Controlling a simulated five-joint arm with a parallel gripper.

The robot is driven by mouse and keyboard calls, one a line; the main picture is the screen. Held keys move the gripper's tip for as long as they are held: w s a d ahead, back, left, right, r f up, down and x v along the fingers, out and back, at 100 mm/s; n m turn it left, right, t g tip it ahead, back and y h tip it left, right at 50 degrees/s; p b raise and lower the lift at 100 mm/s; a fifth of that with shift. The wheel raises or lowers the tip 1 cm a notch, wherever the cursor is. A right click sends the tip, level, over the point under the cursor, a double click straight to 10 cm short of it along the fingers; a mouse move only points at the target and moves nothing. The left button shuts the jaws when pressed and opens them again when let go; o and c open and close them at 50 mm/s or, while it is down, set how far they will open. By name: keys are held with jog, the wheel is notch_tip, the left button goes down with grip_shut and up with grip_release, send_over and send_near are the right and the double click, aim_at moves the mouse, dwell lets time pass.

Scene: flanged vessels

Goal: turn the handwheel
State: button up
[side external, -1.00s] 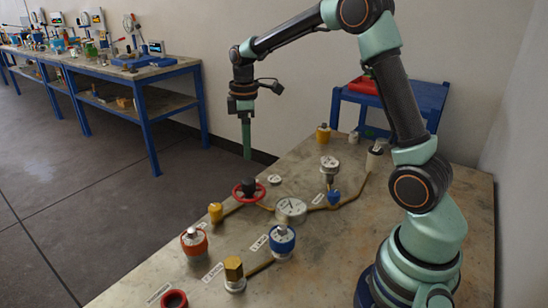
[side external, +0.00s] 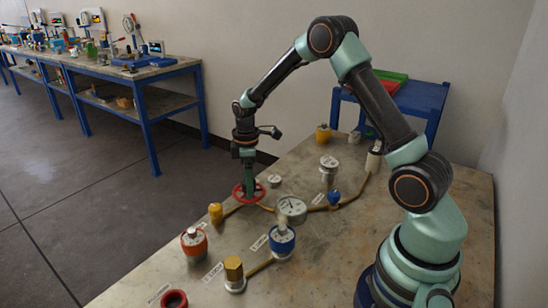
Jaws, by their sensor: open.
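The red handwheel (side external: 239,194) lies flat at the left far part of the table, beside the yellow fitting. My gripper (side external: 248,187) points straight down at the wheel's middle, with its fingers at the dark hub. The fingers hide most of the hub, and the red rim shows around them. The jaws are open; I cannot tell whether they touch the hub or the rim.
A round gauge (side external: 291,209) stands just right of the wheel, and a yellow fitting (side external: 215,213) just left. Orange-collared (side external: 195,241) and blue-collared (side external: 282,240) fittings stand nearer.

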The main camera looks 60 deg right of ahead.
jog(key=shift+f, duration=0.15)
grip_shut()
